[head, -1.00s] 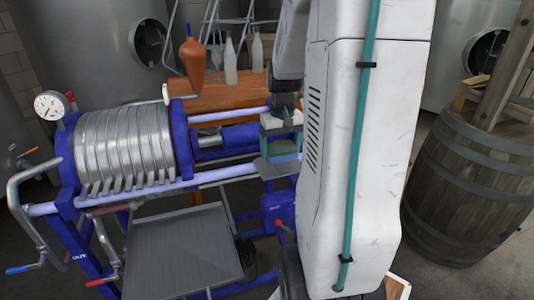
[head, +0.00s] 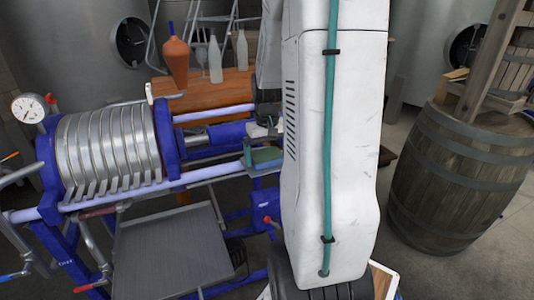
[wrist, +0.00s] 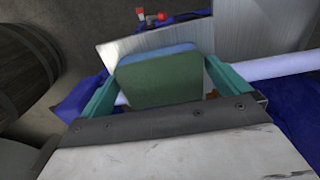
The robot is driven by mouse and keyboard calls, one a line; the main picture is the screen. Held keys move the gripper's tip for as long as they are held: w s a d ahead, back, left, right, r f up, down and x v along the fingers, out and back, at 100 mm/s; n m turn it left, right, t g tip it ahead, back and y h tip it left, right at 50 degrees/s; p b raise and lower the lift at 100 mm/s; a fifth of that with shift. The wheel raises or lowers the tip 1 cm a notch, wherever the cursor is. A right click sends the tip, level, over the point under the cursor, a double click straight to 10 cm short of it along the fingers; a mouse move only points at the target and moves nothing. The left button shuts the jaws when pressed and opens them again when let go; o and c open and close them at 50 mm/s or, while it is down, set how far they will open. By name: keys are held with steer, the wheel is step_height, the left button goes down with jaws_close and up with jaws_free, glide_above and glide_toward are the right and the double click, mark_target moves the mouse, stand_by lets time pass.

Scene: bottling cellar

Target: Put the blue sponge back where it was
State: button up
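The blue sponge (wrist: 160,80) fills the space between my gripper's two teal fingers in the wrist view. It shows a broad dark green face and a thin blue edge. My gripper (wrist: 160,72) is shut on it, a finger against each side. In the head view the sponge (head: 264,155) is a small green block under my gripper (head: 262,138), partly hidden by my white arm. It is close over a small grey metal plate (wrist: 118,52) on the blue press. I cannot tell whether the sponge touches the plate.
The blue filter press (head: 165,140) with steel plates and rails stands left of my arm. A grey drip tray (head: 172,250) lies below it. A wooden table (head: 205,92) behind carries bottles and a brown flask. A barrel (head: 455,185) stands at right.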

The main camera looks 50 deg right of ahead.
mark_target(267, 155)
steer(key=shift+r, duration=0.1)
step_height(267, 155, up, 12)
steer(key=a+r+n, duration=0.2)
steer(key=a+r, duration=0.1)
steer(key=a, duration=0.7)
steer(key=s+a+n, duration=0.2)
steer(key=s+a, duration=0.4)
steer(key=a, duration=0.4)
steer(key=s+a+f+n+t, duration=0.1)
steer(key=s+a+n, duration=0.1)
steer(key=s+a, duration=0.4)
steer(key=a, duration=0.4)
steer(key=shift+s+f, duration=0.15)
steer(key=shift+s, duration=0.05)
steer(key=shift+a, duration=0.1)
